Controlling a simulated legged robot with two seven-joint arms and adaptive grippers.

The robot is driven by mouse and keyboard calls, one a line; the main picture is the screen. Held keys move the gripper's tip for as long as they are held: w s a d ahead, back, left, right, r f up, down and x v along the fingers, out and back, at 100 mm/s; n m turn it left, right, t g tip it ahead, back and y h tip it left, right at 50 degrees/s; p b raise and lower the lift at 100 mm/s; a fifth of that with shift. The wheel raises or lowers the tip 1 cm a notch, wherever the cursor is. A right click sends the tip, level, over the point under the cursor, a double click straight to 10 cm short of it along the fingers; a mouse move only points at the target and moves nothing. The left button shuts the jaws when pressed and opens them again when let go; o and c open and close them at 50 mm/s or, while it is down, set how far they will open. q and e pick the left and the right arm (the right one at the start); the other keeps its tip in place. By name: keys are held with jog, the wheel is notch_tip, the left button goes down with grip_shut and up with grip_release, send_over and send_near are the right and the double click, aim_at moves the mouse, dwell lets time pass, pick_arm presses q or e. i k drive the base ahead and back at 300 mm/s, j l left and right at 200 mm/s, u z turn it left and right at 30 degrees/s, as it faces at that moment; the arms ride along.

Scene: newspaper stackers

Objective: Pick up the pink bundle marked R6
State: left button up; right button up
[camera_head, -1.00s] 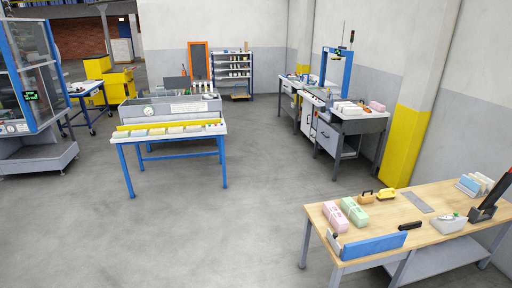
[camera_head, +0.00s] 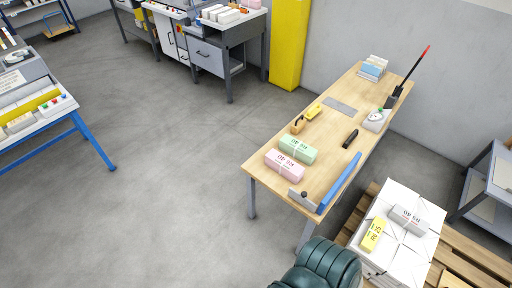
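A pink bundle (camera_head: 285,166) lies flat near the close left corner of the wooden table (camera_head: 268,134). A pale band crosses it, and its dark lettering appears upside down and is too small for me to read surely as R6. A light green bundle (camera_head: 298,149) lies right behind it, close alongside. Neither of my grippers is in view, and nothing touches the pink bundle.
A blue bar (camera_head: 341,183) stands along the table's near right edge. A pallet stack of white paper (camera_head: 400,262) carries yellow and grey bundles. A dark green ribbed object (camera_head: 318,266) sits at the bottom edge. Open floor (camera_head: 170,190) lies left of the table.

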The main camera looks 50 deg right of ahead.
aim_at(286, 167)
jog(key=i+z, duration=0.2)
jog(key=i, duration=0.35)
jog(key=i+j+z, duration=0.25)
jog(key=i, duration=0.35)
jog(key=i+j+z, duration=0.2)
jog(key=i, duration=0.35)
